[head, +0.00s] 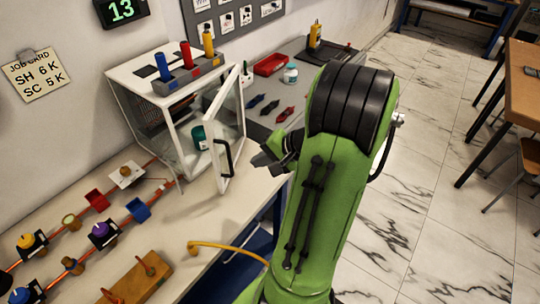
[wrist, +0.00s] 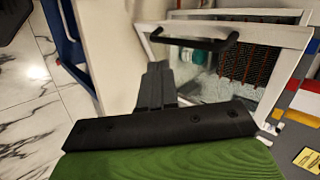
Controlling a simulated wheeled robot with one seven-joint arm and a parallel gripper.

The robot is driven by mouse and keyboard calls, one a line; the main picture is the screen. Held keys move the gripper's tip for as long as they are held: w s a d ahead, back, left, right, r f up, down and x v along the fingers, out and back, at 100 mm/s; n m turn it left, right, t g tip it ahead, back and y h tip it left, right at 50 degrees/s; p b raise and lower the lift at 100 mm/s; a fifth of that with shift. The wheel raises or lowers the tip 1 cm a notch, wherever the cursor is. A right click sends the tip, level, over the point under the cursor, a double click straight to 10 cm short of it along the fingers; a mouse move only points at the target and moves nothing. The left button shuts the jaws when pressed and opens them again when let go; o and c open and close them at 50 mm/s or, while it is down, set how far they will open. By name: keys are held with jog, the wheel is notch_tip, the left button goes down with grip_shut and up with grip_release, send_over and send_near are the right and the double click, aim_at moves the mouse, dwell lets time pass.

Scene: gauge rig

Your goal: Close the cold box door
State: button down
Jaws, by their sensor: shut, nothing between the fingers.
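The cold box (head: 155,110) is a white cabinet with clear panels on the bench by the wall. Its glass door (head: 229,135) has a white frame and stands open, swung out toward the bench's front edge. The black door handle (head: 223,158) is on the door's outer side, and it also shows in the wrist view (wrist: 195,42). A teal jar (head: 199,137) stands inside the box. My gripper (head: 262,163) is shut and empty, just right of the door and its handle. In the wrist view my gripper (wrist: 157,75) points toward the door, below the handle. I cannot tell whether it touches the door.
Red, blue and yellow cylinders (head: 186,55) stand in a holder on top of the box. A rig with red rods and coloured knobs (head: 100,232) fills the near left bench. Tools (head: 270,105) and a red tray (head: 270,64) lie behind the door. Marble floor (head: 420,170) is open at right.

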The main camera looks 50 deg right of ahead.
aim_at(231, 161)
jog(key=w+a+f, duration=0.1)
jog(key=w, duration=0.4)
jog(key=shift+w+a+f, duration=0.3)
jog(key=shift+w+a, duration=0.25)
jog(key=shift+w, duration=0.05)
jog(key=w+a+m+h, duration=0.3)
jog(key=w+a, duration=0.3)
jog(key=w, duration=0.4)
jog(key=shift+w+m+t+p, duration=0.3)
jog(key=shift+m+p, duration=0.1)
jog(key=shift+m, duration=0.1)
jog(key=shift+r, duration=0.1)
